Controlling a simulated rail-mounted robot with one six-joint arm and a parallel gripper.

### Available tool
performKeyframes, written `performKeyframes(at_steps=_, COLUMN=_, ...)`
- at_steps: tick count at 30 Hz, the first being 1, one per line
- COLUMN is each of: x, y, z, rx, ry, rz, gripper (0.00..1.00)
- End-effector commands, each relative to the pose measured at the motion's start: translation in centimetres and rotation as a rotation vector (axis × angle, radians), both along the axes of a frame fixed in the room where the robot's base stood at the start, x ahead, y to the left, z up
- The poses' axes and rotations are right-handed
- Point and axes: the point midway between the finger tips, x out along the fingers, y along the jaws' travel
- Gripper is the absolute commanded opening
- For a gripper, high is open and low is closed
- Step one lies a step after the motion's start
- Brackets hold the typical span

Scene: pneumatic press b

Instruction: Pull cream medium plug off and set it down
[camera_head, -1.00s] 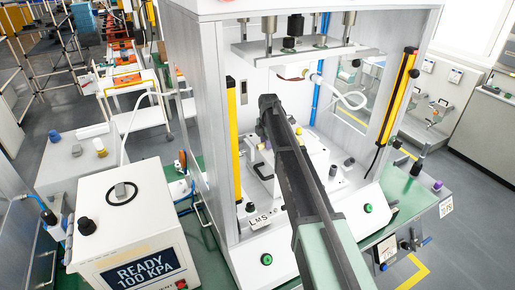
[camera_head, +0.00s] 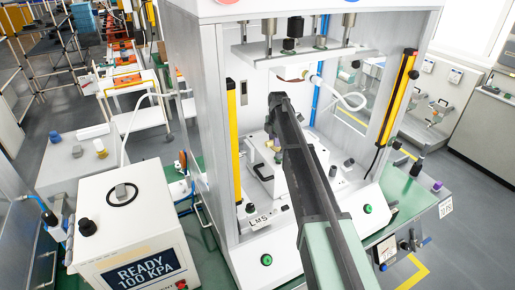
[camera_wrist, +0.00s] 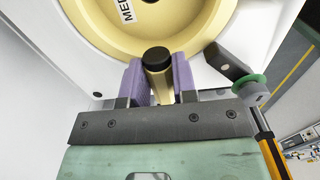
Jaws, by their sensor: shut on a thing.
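The cream medium plug (camera_wrist: 185,30) shows in the wrist view as a round dished face with the letters "MED" on it. A white surround curves around the plug. Its cream handle with a black end cap (camera_wrist: 157,54) stands out toward the camera. My gripper (camera_wrist: 158,78) has its purple fingers on both sides of this handle, shut on it. I cannot tell whether the plug is seated or free of the white surround. In the head view my dark arm reaches into the press and hides most of the gripper and plug.
The press's upper plate (camera_head: 300,52) hangs above my arm. A yellow strip (camera_head: 234,135) lines its left post. A pressure box (camera_head: 130,225) reads READY 100 KPA.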

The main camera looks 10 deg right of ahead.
Motion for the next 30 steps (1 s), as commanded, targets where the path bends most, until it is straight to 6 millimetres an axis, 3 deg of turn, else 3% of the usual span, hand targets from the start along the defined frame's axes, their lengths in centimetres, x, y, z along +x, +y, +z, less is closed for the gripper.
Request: performKeyframes(at_steps=30, x=0.2, y=0.0, z=7.3, rx=0.000, ry=0.001, rz=0.000, gripper=0.00)
